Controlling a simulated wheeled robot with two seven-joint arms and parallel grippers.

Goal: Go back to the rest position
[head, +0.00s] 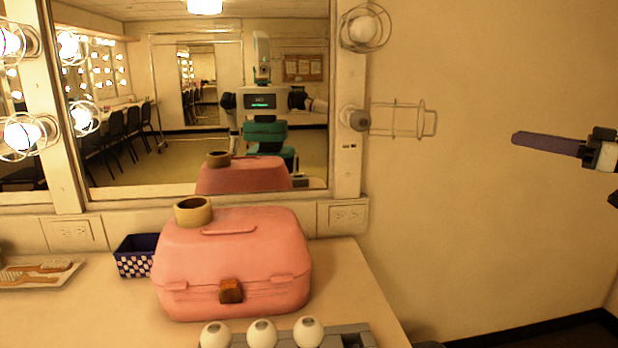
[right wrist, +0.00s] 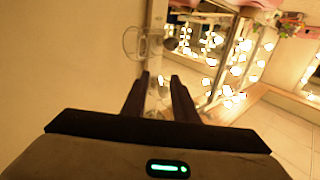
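My right gripper (head: 547,143) is at the right edge of the head view, in the air in front of the bare wall and well away from the table. One long dark finger points left; the rest is cut off by the frame. In the right wrist view my right gripper (right wrist: 160,80) shows two dark fingers standing apart with nothing held between them. My left gripper is not directly in view. The mirror (head: 130,165) shows my reflection, with an arm out on each side, too small to read the grippers.
A pink case (head: 230,265) with a tape roll (head: 193,212) on top stands on the table (head: 345,285). White bulbs (head: 262,333) sit in a grey holder at the front. A blue checkered basket (head: 134,262) is behind left. A wire cage (head: 400,119) sticks out right of the mirror.

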